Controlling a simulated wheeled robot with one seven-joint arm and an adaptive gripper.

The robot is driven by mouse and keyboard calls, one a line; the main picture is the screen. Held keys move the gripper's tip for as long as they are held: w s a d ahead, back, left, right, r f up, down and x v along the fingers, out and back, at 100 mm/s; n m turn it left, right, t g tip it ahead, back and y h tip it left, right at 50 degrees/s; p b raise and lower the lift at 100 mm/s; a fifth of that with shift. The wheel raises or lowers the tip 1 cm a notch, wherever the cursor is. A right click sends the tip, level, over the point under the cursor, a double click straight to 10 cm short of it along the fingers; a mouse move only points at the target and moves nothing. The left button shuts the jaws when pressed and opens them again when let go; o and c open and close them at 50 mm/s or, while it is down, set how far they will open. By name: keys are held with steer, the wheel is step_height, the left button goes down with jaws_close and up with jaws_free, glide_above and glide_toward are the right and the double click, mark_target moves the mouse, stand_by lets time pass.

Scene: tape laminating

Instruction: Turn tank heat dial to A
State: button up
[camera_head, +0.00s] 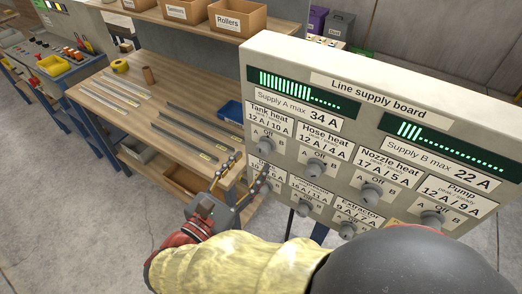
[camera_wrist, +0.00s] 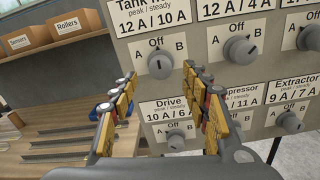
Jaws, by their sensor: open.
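The Tank heat dial (camera_head: 265,146) is a grey round knob at the upper left of the Line supply board (camera_head: 300,60), under a label reading 12 A / 10 A. It also shows in the wrist view (camera_wrist: 160,64), with A at its left, Off above and B at its right. Its dark mark looks upright, in line with Off. My gripper (camera_wrist: 159,76) is open and empty, its fingertips to the left and right of this dial in the picture. In the head view my gripper (camera_head: 250,168) is just below the dial; no contact is visible.
The Hose heat dial (camera_head: 314,169) is to the right, and the Drive dial (camera_wrist: 176,140) is below, between my fingers in the wrist view. More dials fill the board. A wooden workbench (camera_head: 150,115) with metal strips stands left; cardboard bins (camera_head: 237,18) sit on a shelf behind.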

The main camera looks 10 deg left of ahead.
mark_target(260, 152)
steer(key=shift+b+x, duration=0.5)
steer(key=shift+x, duration=2.25)
steer(key=shift+c, duration=1.3)
steer(key=c, duration=0.9)
